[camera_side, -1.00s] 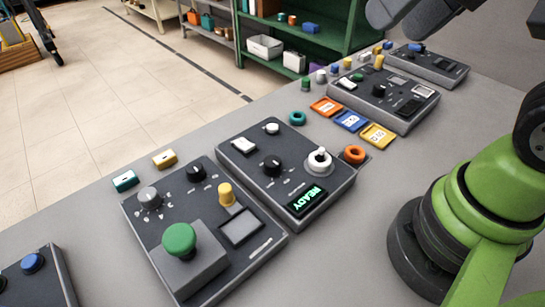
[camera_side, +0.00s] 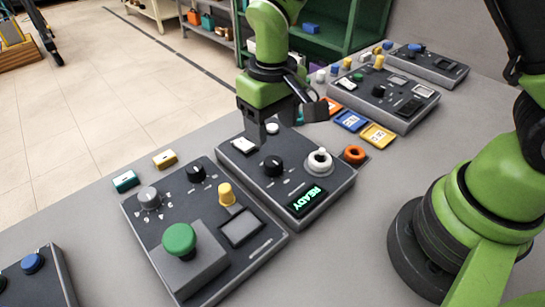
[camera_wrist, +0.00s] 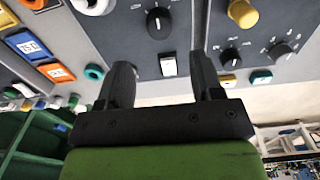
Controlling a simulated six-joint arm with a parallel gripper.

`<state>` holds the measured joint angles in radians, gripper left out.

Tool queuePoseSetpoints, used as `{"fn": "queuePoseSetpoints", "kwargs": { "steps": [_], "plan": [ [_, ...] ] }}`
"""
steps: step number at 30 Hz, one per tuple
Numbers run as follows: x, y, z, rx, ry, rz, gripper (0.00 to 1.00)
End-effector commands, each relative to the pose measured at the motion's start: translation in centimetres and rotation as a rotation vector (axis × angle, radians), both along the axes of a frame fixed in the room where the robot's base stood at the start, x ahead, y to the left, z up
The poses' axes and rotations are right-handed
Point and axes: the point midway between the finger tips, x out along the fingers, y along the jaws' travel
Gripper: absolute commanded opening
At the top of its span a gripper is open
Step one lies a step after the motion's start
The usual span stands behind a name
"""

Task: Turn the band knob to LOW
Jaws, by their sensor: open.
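The console with the green READY screen (camera_side: 306,201) carries a black pointer knob (camera_side: 273,166), which also shows in the wrist view (camera_wrist: 158,22). The neighbouring console has another black knob (camera_side: 196,173) and a grey dial (camera_side: 149,198). The lettering is too small to tell which is the band knob. My gripper (camera_side: 284,122) is open and empty above the far edge of the READY console, apart from its knobs. In the wrist view, a white rocker switch (camera_wrist: 168,66) lies between my fingers (camera_wrist: 163,72), with the black knob farther up.
A white round knob (camera_side: 272,128) and a white lever (camera_side: 319,160) stand up from the READY console. A tall green button (camera_side: 179,239) and yellow knob (camera_side: 227,194) rise from the neighbouring one. An orange ring (camera_side: 355,154) and coloured cards (camera_side: 350,121) lie on the bench to the right.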

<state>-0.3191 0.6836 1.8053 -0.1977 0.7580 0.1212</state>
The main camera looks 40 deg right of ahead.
Motion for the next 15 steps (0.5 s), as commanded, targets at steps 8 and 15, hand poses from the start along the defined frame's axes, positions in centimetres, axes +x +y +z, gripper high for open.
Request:
{"fn": "queuePoseSetpoints", "kwargs": {
  "steps": [8, 15],
  "plan": [
    [-0.1, -0.1, -5.3, -0.002, 0.006, -0.002, 0.60],
    [-0.1, -0.1, -8.1, -0.001, 0.002, -0.002, 0.60]
  ]
}}
